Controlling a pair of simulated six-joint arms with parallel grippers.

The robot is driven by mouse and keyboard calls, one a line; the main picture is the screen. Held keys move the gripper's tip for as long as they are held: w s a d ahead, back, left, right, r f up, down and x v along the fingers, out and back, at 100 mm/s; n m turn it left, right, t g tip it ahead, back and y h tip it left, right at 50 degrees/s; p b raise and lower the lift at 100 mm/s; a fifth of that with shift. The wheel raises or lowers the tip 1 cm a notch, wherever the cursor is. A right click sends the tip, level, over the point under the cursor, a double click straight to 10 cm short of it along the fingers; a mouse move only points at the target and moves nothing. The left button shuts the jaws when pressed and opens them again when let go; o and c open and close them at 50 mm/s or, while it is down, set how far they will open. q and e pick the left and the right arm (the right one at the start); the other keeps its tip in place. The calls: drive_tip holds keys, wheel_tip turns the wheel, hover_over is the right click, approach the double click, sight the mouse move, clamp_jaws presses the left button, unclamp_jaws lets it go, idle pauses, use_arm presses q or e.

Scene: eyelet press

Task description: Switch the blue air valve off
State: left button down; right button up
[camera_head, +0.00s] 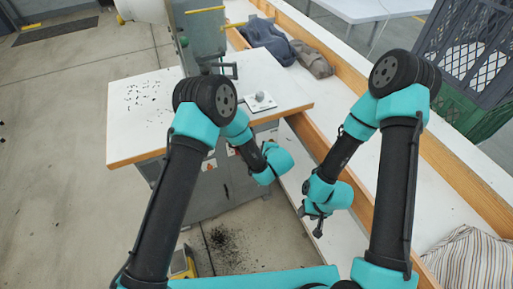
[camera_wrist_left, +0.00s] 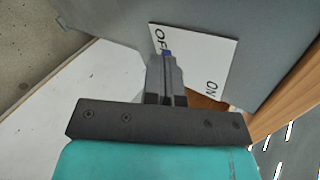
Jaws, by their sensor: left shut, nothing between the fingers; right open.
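The blue air valve shows only as a small blue bit (camera_wrist_left: 167,52) at the OFF end of a white plate (camera_wrist_left: 208,62) marked OFF and ON, in the left wrist view. My left gripper (camera_wrist_left: 165,60) is shut and empty, and its fingertips overlap the blue part in that view. They hide most of the valve, so I cannot tell its full position or whether they touch it. In the head view the left fingers are hidden behind my own wrist. My right gripper (camera_head: 312,220) is open and empty, away from the valve.
A white table (camera_head: 136,125) with dark scraps holds the press (camera_head: 205,35) and a small plate with a round knob (camera_head: 260,99). A wooden-edged bench with dark cloths (camera_head: 275,42) and a dark crate (camera_head: 465,45) lies to the right. Striped cloth (camera_head: 470,260) lies at lower right.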

use_arm(q)
drive_tip(key=shift+d, duration=0.1)
drive_tip(key=shift+w+d+f, duration=0.25)
drive_tip(key=shift+d, duration=0.4)
drive_tip(key=shift+s+r, duration=0.1)
idle(0.3)
drive_tip(key=v, duration=0.7)
drive_tip(key=shift+s, duration=0.1)
idle(0.4)
